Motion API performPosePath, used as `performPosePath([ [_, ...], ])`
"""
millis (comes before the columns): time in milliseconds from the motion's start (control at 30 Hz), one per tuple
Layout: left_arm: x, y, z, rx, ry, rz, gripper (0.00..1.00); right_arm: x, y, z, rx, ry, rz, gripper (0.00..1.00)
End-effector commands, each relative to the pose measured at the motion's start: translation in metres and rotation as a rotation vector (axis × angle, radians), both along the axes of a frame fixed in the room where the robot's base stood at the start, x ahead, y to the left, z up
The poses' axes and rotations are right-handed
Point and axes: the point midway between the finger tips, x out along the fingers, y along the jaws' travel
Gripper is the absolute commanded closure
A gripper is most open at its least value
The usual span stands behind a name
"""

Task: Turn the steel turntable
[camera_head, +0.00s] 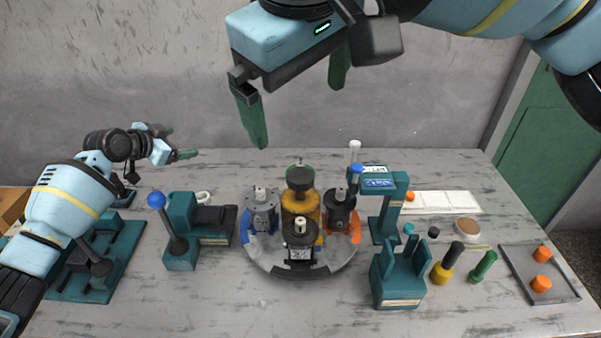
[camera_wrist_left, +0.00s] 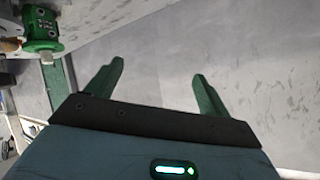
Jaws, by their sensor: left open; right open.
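The steel turntable (camera_head: 263,252) is a round grey disc in the middle of the table in the head view. My left gripper (camera_head: 178,144) is open, to the left of and behind the turntable. Its open, empty fingers show in the left wrist view (camera_wrist_left: 158,72). My right gripper (camera_head: 300,112) is open and empty, high above the turntable's back.
A teal lever stand with a blue knob (camera_head: 157,200) is left of the turntable. A teal press (camera_head: 388,200) and a teal cradle (camera_head: 398,278) stand close on its right. Farther right are a yellow bottle-like item (camera_head: 446,268) and a grey tray (camera_head: 530,285). The table's front middle is clear.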

Motion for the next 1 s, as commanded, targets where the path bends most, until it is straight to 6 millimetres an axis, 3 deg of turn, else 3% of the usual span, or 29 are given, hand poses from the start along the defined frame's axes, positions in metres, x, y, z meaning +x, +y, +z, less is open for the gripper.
performPosePath([
  [33, 0.0, -0.03, 0.004, 0.081, 0.0, -0.094, 0.19, 0.0, 0.0, 0.0, 0.0, 0.0, 0.0, 0.01],
  [200, -0.015, -0.115, 0.01, 0.392, -0.009, -0.425, 0.19, 0.001, 0.0, -0.001, 0.0, 0.001, 0.0, 0.01],
  [500, -0.062, -0.233, 0.036, 0.956, -0.092, -1.027, 0.19, 0.001, 0.0, -0.002, 0.0, 0.004, 0.0, 0.01],
  [700, -0.1, -0.284, 0.06, 1.324, -0.152, -1.409, 0.19, 0.001, 0.0, -0.003, 0.0, 0.006, 0.0, 0.01],
  [1000, -0.135, -0.316, 0.084, 1.652, -0.175, -1.747, 0.19, 0.002, 0.0, -0.004, 0.0, 0.007, 0.0, 0.01],
])
